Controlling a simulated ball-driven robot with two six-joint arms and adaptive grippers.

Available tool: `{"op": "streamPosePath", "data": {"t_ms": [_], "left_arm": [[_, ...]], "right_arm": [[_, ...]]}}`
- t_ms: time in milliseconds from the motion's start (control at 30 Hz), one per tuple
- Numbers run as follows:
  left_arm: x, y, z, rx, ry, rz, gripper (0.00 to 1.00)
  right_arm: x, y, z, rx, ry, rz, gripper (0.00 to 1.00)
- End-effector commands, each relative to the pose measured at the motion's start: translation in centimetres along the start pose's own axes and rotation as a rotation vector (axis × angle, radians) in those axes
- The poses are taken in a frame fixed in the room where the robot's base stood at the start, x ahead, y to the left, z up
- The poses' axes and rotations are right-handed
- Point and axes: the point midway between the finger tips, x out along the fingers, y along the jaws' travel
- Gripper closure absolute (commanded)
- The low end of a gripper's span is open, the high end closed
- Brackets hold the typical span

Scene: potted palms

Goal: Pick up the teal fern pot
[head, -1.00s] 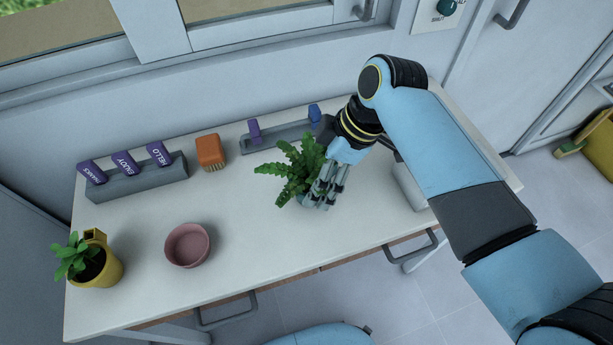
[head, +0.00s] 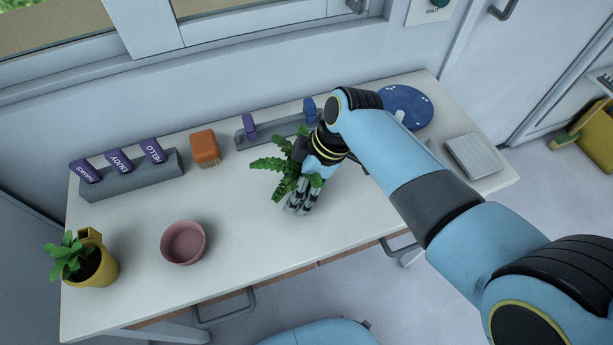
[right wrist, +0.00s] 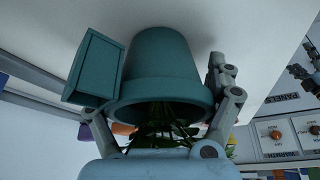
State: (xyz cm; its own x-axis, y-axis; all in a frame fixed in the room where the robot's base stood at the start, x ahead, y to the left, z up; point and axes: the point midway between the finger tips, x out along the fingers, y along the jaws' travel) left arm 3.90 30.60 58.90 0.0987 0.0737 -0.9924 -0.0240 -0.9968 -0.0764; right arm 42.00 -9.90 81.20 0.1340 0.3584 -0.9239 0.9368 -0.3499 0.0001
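The teal fern pot (right wrist: 165,65) fills the middle of the right wrist view, appearing upside down, with a square block-like part on its left side. In the head view its green fern (head: 275,165) shows left of my right gripper (head: 299,202), and the pot itself is mostly hidden by the hand. In the right wrist view my right gripper (right wrist: 165,110) has its fingers spread on both sides of the pot. The right finger is close to the pot wall, with a slim gap; the left finger is partly hidden behind the block-like part. My left gripper is not in view.
A pink bowl (head: 184,243) and a yellow potted plant (head: 103,271) stand to the left on the white table (head: 235,235). An orange brush (head: 204,147) and grey racks (head: 130,182) line the back. A blue disc (head: 405,104) and grey block (head: 474,157) lie right.

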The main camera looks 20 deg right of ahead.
Motion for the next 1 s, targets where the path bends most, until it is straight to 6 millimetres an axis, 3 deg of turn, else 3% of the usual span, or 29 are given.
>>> {"op": "streamPosePath", "data": {"t_ms": [33,300,1000], "left_arm": [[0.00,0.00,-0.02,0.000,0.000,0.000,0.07],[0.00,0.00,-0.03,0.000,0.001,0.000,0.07],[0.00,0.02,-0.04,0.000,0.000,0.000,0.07]], "right_arm": [[0.00,-0.01,0.02,0.000,0.000,0.000,0.25],[-0.01,0.00,0.04,0.000,-0.001,0.000,0.57],[-0.02,0.01,0.02,0.000,0.000,0.000,0.64]]}}
